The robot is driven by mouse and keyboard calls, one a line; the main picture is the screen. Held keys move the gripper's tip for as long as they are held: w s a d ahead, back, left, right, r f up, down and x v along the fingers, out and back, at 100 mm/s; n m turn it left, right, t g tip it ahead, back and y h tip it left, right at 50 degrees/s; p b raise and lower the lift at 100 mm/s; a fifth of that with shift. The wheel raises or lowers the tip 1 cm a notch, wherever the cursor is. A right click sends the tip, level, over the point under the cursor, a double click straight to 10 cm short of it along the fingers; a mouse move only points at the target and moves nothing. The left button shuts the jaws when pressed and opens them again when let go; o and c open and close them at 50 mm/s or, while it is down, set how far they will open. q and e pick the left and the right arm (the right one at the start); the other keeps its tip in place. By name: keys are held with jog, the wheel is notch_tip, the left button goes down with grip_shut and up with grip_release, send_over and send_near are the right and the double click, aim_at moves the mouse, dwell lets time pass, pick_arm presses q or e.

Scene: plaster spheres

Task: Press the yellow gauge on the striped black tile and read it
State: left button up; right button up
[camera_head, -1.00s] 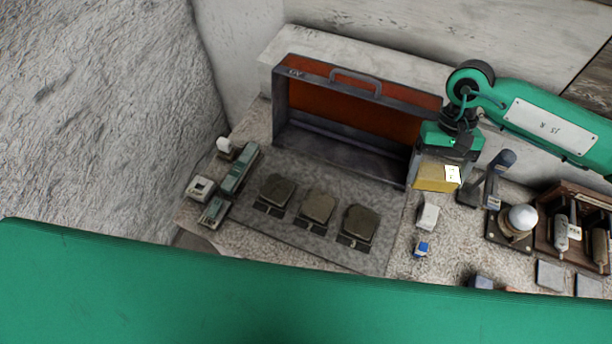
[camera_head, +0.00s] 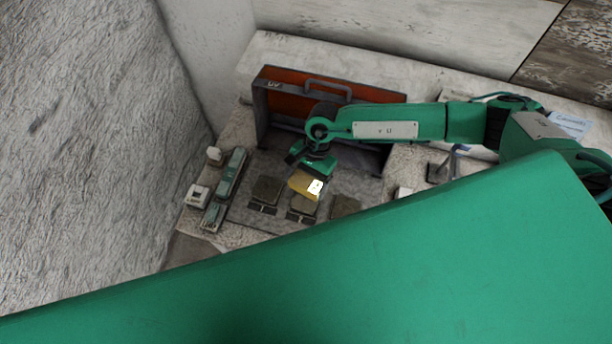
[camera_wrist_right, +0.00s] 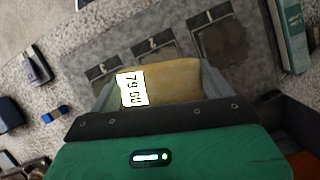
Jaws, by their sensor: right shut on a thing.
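The yellow gauge (camera_head: 301,185) is in my right gripper (camera_head: 311,172), which is shut on it. In the wrist view the gauge (camera_wrist_right: 175,84) sits between the fingers, with a white display whose sideways text looks like "79 GU". Three dark tiles in black holders lie on a grey mat: a left one (camera_head: 266,189), a middle one (camera_head: 302,206) and a right one (camera_head: 345,205). In the head view the gauge overlaps the middle tile; I cannot tell whether it touches. No stripes can be made out on any tile. My left gripper is out of view.
An open case (camera_head: 328,90) with an orange inside stands behind the mat. Green boxes (camera_head: 231,172) and small white blocks (camera_head: 198,194) are at the left. A small blue item (camera_wrist_right: 54,114) lies beside the mat. My green body hides the front and right.

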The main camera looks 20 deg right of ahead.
jog(key=shift+f+b, duration=1.25)
jog(key=shift+f, duration=1.65)
jog(key=shift+f+b, duration=0.5)
jog(key=shift+b, duration=0.1)
jog(key=shift+s+f+b, duration=0.15)
jog(key=shift+b, duration=0.3)
dwell(0.6)
notch_tip(320, 180, up, 2)
jog(key=shift+r+p, duration=0.1)
jog(key=shift+p, duration=0.4)
jog(key=shift+r+p, duration=0.85)
jog(key=shift+r, duration=1.7)
